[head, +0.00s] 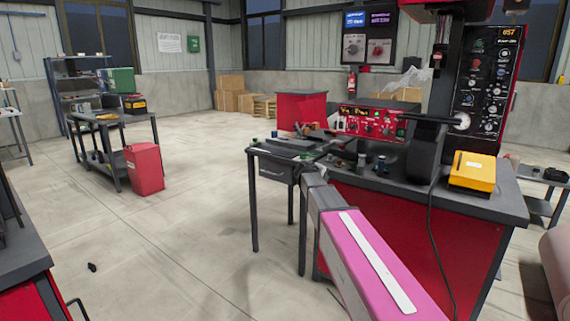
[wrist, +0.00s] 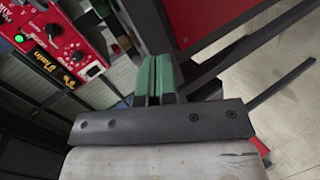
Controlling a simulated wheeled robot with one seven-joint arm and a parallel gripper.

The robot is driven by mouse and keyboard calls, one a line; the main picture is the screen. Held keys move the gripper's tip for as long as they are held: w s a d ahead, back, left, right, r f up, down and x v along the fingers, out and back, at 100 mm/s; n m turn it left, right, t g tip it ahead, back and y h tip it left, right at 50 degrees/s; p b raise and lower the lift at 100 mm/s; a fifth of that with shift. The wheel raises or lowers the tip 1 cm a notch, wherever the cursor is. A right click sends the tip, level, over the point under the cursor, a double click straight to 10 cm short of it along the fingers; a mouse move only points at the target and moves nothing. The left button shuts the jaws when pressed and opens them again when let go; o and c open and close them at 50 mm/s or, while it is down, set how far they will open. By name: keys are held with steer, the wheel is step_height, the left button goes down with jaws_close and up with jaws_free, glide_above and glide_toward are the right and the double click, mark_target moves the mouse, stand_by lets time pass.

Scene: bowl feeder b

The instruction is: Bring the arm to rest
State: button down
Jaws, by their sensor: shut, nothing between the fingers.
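My arm shows in the head view as a pink and grey link with a white strip. It reaches from the bottom right up towards the small dark side table (head: 285,150) beside the red workbench (head: 415,220). My gripper (wrist: 156,76) shows in the wrist view as two green-padded fingers beyond a dark bolted bar. The fingers are together, with nothing between them. In the head view I cannot clearly make out the gripper among the items at the side table.
A red control panel (head: 370,122) stands on the workbench, left of a yellow box (head: 472,171). The panel also shows close by in the wrist view (wrist: 62,42). A dark cart (head: 112,121) and a red bin (head: 144,168) stand left. Open floor (head: 180,240) lies between.

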steer(key=s+d+f+m+g+y, duration=0.2)
steer(key=s+f, duration=0.5)
steer(key=s, duration=0.2)
steer(key=s+d+f+m+g+y, duration=0.1)
steer(key=s+d+f+m+g, duration=0.15)
steer(key=s+f, duration=0.55)
steer(key=s+a+f+m+g+y, duration=0.1)
steer(key=s+f, duration=0.3)
steer(key=s, duration=0.6)
steer(key=s+a+f+m+g+y, duration=0.2)
steer(key=s+f+g+y, duration=0.2)
steer(key=s, duration=0.6)
steer(key=shift+s+a+f+y, duration=0.2)
steer(key=shift+f+y, duration=0.1)
steer(key=shift+f, duration=0.3)
